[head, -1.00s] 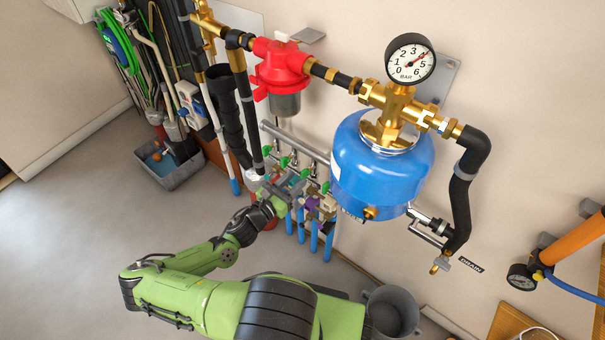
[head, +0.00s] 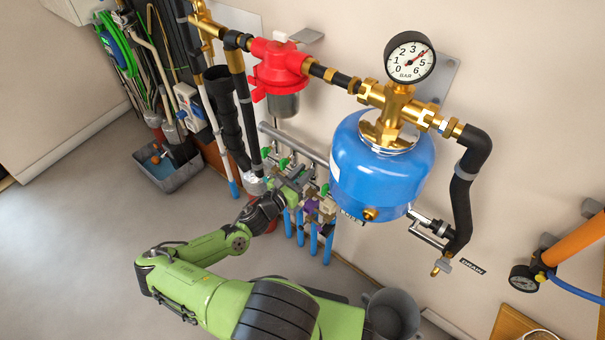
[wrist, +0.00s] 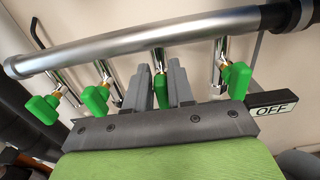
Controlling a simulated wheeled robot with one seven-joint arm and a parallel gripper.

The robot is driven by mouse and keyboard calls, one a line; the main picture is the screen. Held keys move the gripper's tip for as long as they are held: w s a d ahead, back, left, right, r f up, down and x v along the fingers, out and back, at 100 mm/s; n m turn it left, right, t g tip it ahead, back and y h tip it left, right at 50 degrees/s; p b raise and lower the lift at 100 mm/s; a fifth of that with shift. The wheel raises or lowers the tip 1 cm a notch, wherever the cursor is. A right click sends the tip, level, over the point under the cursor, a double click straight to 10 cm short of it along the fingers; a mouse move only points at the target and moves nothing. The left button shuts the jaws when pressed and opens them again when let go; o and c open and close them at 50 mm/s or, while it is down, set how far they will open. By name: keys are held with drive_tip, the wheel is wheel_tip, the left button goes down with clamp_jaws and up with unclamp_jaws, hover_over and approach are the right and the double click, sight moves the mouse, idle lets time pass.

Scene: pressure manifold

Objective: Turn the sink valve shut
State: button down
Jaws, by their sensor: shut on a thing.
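A row of small valves with green handles hangs under a silver manifold pipe (wrist: 160,45) in the wrist view. My gripper (wrist: 158,72) has its two grey fingers on either side of one green handle (wrist: 160,88) and is shut on it. That handle points roughly along its stem, and its lower part is hidden by the gripper body. Other green handles show to the left (wrist: 95,99) and right (wrist: 236,80). In the head view my gripper (head: 298,180) is at the manifold and largely covers the held handle. I cannot read which valve is the sink one.
A black sign reading OFF (wrist: 272,107) is at the right in the wrist view. A blue tank (head: 382,160) with a gauge (head: 410,58) stands close right of the manifold. A red filter (head: 280,68) is above. Blue pipes (head: 313,240) run below.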

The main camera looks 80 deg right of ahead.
drive_tip(key=m, duration=0.2)
drive_tip(key=m+p, duration=0.1)
drive_tip(key=shift+s+a+m, duration=0.1)
drive_tip(key=shift+s+m, duration=0.15)
drive_tip(key=shift+m, duration=0.15)
drive_tip(key=m, duration=0.4)
drive_tip(key=shift+s+a+f+m, duration=0.1)
drive_tip(key=shift+s+f+m, duration=0.1)
drive_tip(key=shift+m, duration=0.1)
drive_tip(key=shift+s+a+f+m, duration=0.1)
drive_tip(key=shift+f+m, duration=0.1)
drive_tip(key=shift+m, duration=1.35)
drive_tip(key=shift+s+d+f+m, duration=0.1)
drive_tip(key=shift+f+m, duration=0.15)
drive_tip(key=shift+m, duration=1.35)
drive_tip(key=shift+s+a+f+m, duration=0.1)
drive_tip(key=shift+f+m, duration=0.1)
drive_tip(key=shift+m, duration=1.35)
drive_tip(key=c, duration=1.1)
unclamp_jaws()
drive_tip(key=shift+c, duration=0.2)
